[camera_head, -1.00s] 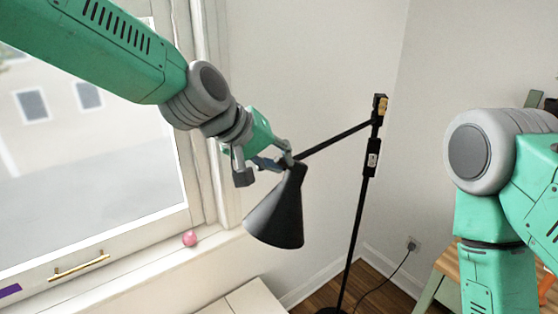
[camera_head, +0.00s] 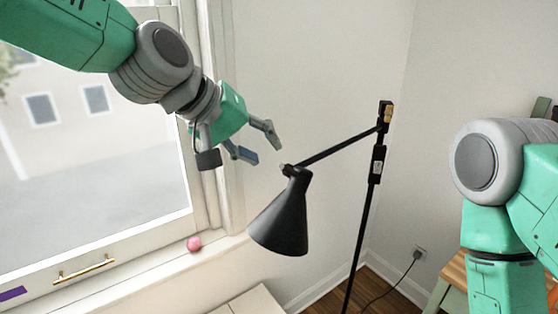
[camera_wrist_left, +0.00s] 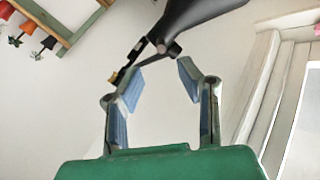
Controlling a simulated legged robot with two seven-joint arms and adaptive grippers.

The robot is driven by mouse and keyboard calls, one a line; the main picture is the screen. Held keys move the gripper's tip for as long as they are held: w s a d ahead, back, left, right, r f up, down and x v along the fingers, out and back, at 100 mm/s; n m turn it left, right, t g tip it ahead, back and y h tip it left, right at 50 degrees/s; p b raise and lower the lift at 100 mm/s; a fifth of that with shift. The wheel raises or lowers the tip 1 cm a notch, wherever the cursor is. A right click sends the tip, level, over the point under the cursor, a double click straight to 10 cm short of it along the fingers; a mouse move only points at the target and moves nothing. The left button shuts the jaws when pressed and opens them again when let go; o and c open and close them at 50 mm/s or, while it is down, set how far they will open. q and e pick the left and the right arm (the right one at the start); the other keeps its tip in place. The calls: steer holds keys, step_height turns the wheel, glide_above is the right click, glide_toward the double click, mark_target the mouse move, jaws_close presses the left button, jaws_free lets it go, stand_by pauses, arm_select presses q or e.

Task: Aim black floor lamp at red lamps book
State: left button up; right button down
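The black floor lamp (camera_head: 281,217) has a cone shade that hangs tilted down and to the left from a thin arm on a tall pole (camera_head: 366,210). My left gripper (camera_head: 267,152) is open and empty, just above and left of the shade's top joint, apart from it. In the left wrist view, the lamp shade (camera_wrist_left: 196,14) and its joint lie just beyond the open fingers of my left gripper (camera_wrist_left: 160,78). I see no red lamps book. My right gripper is out of view; only my right arm shows.
A window with a brass handle (camera_head: 84,269) is at left, and a pink ball (camera_head: 194,243) sits on its sill. A cord runs to a wall outlet (camera_head: 419,252). A wooden frame with red items (camera_wrist_left: 27,27) shows in the left wrist view.

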arm_select(q)
steer(key=v, duration=0.4)
steer(key=shift+w, duration=0.1)
steer(key=s+a+f+g+y+b, duration=0.1)
steer(key=s+a+f+b, duration=0.15)
steer(key=f, duration=0.95)
steer(key=s+a+f+y+b, duration=0.1)
steer(key=a+f+b, duration=0.25)
steer(key=f, duration=0.85)
steer(key=s+a+f+g+y+b, duration=0.1)
steer(key=s+a+f+y+b, duration=0.15)
steer(key=f, duration=1.05)
steer(key=s+a+f+m+g+y+b, duration=0.1)
steer(key=s+a+f+b, duration=0.4)
steer(key=s+f, duration=0.7)
steer(key=s+a+f+m+g+y+b, duration=0.1)
steer(key=s+a+f+g+b, duration=0.1)
steer(key=s+a+f+b, duration=0.3)
steer(key=s+a+f, duration=0.4)
steer(key=s+f, duration=0.3)
steer(key=f, duration=0.4)
steer(key=shift+f, duration=0.25)
